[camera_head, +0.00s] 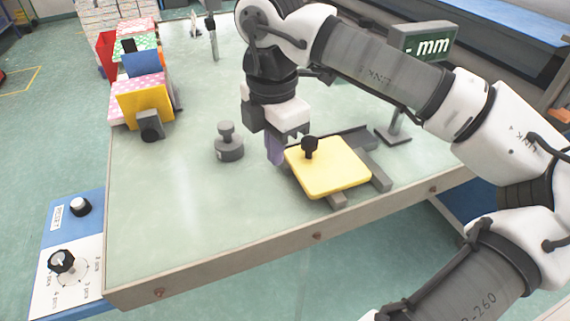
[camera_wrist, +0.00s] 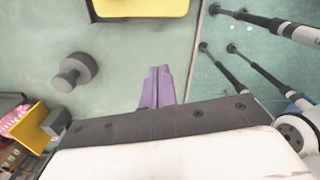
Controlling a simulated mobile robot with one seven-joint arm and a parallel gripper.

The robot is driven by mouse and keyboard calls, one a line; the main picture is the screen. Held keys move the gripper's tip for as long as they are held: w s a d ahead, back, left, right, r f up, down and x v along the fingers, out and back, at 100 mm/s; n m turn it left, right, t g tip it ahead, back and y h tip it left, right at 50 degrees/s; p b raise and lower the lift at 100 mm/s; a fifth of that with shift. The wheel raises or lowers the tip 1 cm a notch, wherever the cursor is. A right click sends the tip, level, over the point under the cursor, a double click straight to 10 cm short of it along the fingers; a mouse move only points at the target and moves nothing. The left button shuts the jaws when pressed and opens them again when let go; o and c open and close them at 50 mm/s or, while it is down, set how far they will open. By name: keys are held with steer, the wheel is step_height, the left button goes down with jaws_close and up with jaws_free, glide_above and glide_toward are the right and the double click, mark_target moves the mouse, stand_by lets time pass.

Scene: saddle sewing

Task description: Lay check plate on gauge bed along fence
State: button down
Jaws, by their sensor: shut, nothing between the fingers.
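The check plate is a yellow square plate (camera_head: 330,172) with rounded corners and a black knob (camera_head: 309,146) near its far left corner. It lies on the dark grey gauge bed (camera_head: 381,182), whose bars stick out at the front and right. The dark fence (camera_head: 345,138) runs along the far side; whether the plate touches it I cannot tell. My gripper (camera_head: 275,150) has purple fingers, shut and empty, just left of the plate. In the wrist view the fingers (camera_wrist: 156,88) point at bare table, and the plate's yellow edge (camera_wrist: 140,8) shows at the top.
A grey knobbed weight (camera_head: 229,142) stands left of my gripper. Colourful boxes (camera_head: 143,95) are at the left edge, and a control panel (camera_head: 66,255) is at the front left. The front left table is clear.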

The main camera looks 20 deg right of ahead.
mark_target(302, 175)
steer(key=f+p, duration=0.2)
steer(key=f, duration=0.7)
steer(key=shift+s, duration=0.2)
steer(key=d+p, duration=0.1)
steer(key=w+d+p, duration=0.1)
steer(key=d, duration=0.1)
steer(key=shift+f, duration=0.2)
steer(key=shift+d+f, duration=0.1)
steer(key=shift+d, duration=0.25)
steer(key=shift+w, duration=0.1)
steer(key=shift+w+d+f+b, duration=0.1)
steer(key=shift+d+f+b, duration=0.15)
steer(key=shift+d+b, duration=0.15)
steer(key=shift+w+d+b, duration=0.2)
steer(key=shift+d+b, duration=0.5)
steer(key=shift+b, duration=0.1)
steer(key=shift+d+r, duration=0.15)
steer(key=shift+r, duration=0.1)
steer(key=shift+f, duration=0.1)
